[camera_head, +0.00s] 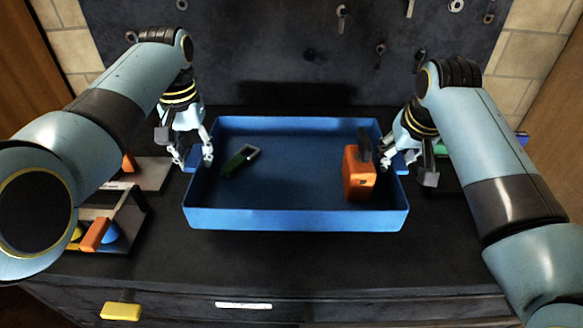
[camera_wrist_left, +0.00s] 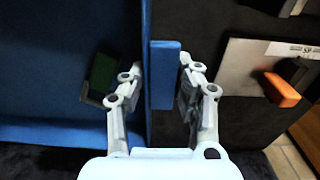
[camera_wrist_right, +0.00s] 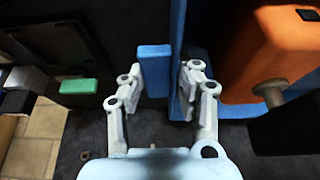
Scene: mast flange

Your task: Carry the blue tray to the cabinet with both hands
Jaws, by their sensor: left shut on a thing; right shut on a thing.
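The blue tray (camera_head: 300,218) is level on or just above the dark bench top; I cannot tell which. It holds a dark green block with a light end (camera_head: 241,160) at left and an orange boxy item (camera_head: 358,175) with a black part at right. My left gripper (camera_head: 194,158) is shut on the tray's left edge, around the blue handle (camera_wrist_left: 165,75). My right gripper (camera_head: 401,160) is shut on the right edge, around the other blue handle (camera_wrist_right: 154,70). The fingertips partly hide both handles in the head view.
A dark board (camera_head: 300,45) with hanging tools stands behind. Left of the tray is a rack with an orange block (camera_head: 95,235). Below the front edge are drawers (camera_head: 400,310) and a yellow handle (camera_head: 121,312). Bare bench top lies in front of the tray.

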